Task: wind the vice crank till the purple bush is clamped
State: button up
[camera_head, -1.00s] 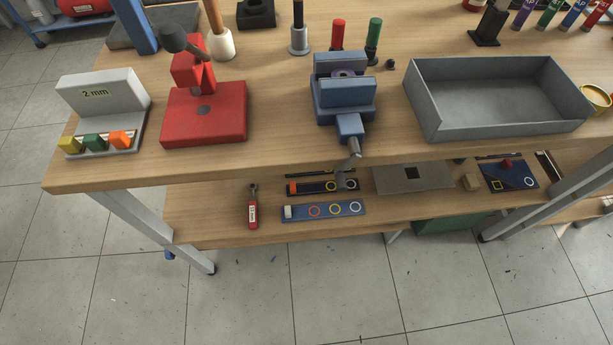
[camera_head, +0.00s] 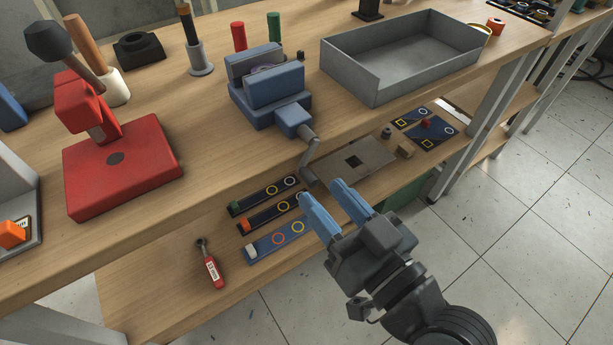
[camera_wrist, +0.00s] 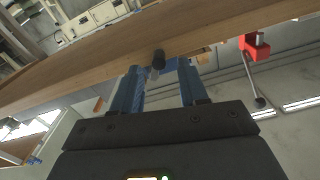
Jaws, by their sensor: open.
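The blue vice (camera_head: 268,92) stands at the front edge of the bench. The purple bush (camera_head: 262,69) shows as a small sliver between its jaws, mostly hidden by the front jaw. The grey vice crank (camera_head: 309,150) hangs down past the bench edge, its handle end lowest. My gripper (camera_head: 323,190) is open and empty, just below and in front of that handle. In the wrist view the dark crank handle (camera_wrist: 158,59) appears between the fingertips of my gripper (camera_wrist: 160,72), apparently beyond them. I cannot tell whether they touch.
The bench front edge (camera_head: 200,202) runs close above my gripper. A lower shelf carries marked blue strips (camera_head: 275,240) and a red-handled tool (camera_head: 213,270). A red press (camera_head: 110,165) stands left of the vice, a grey tray (camera_head: 400,60) right. Open floor lies at right.

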aim_at(315, 185)
jog(key=shift+x, duration=2.4)
jog(key=shift+d, duration=0.1)
jog(key=shift+c, duration=0.4)
grip_shut()
